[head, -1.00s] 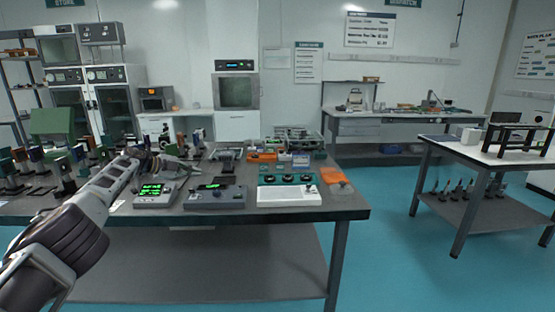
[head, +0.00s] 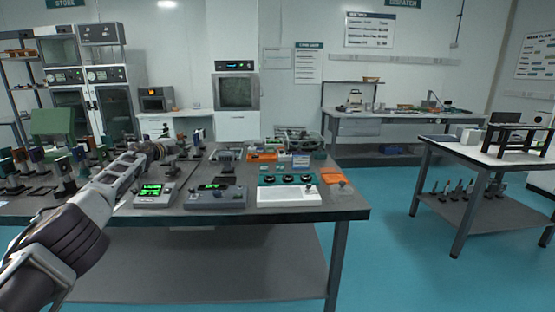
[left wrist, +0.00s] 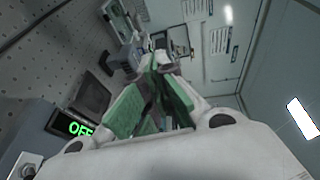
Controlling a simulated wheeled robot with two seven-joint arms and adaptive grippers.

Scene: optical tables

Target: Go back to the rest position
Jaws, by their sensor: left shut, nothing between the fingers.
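My left arm comes in from the lower left over the near optical table (head: 345,213). My left gripper (head: 168,151) is above the left part of that table, small and dark against the optics, so its outline is hard to make out. In the left wrist view my left gripper (left wrist: 157,64) shows its green finger pads meeting at the tips, with nothing held between them. My right gripper is in neither view.
Below and beside the left gripper stand a controller with green digits (head: 153,194), a second controller (head: 215,196) and a white box (head: 289,196). Several optic mounts crowd the table's left. Open blue floor (head: 400,270) lies to the right, before a side table (head: 470,152).

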